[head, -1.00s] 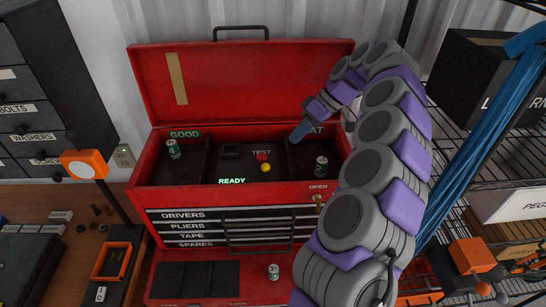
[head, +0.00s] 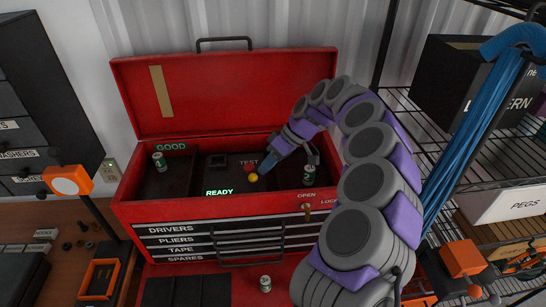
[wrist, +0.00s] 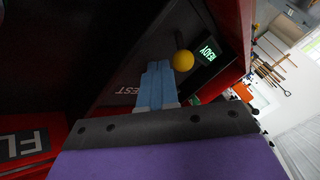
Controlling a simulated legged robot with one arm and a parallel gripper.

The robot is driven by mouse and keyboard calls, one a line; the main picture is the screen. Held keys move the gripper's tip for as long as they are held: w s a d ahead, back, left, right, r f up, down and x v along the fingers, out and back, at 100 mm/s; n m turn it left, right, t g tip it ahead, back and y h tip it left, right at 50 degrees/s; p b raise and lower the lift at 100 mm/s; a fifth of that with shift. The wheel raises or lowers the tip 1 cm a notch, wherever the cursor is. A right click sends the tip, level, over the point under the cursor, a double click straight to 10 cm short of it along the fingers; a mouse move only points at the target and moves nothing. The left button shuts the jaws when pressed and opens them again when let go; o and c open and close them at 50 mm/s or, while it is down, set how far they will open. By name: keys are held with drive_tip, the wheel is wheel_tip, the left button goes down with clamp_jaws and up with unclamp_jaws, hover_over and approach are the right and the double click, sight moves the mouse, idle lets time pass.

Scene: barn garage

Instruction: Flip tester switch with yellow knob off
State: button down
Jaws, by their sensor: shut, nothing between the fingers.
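The tester switch's yellow knob (head: 253,178) stands in the middle section of the red toolbox (head: 222,75), just right of the lit green READY sign (head: 218,192). My gripper (head: 264,171) is shut and empty, its blue fingertips close to the right of the knob. In the wrist view the shut blue fingers (wrist: 160,72) point at the yellow knob (wrist: 183,60), which lies just beside their tips. I cannot tell whether they touch. A red part (head: 249,168) shows behind the knob. The TEST label is partly covered by the fingers in the wrist view.
A green-labelled battery (head: 159,162) stands in the GOOD section, another (head: 309,173) in the right section. A third battery (head: 265,284) stands in front of the drawers. The open lid rises behind. A wire shelf (head: 470,190) stands at right, an orange-headed lamp (head: 70,180) at left.

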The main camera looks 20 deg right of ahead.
drive_tip(key=shift+a+f, duration=0.15)
drive_tip(key=shift+f, duration=0.15)
drive_tip(key=shift+a, duration=0.3)
drive_tip(key=shift+s+b, duration=0.1)
drive_tip(key=shift+b, duration=0.35)
drive_tip(key=shift+d+r+t+b, duration=0.1)
drive_tip(key=shift+d+t+b, duration=0.05)
drive_tip(key=shift+t+b, duration=0.2)
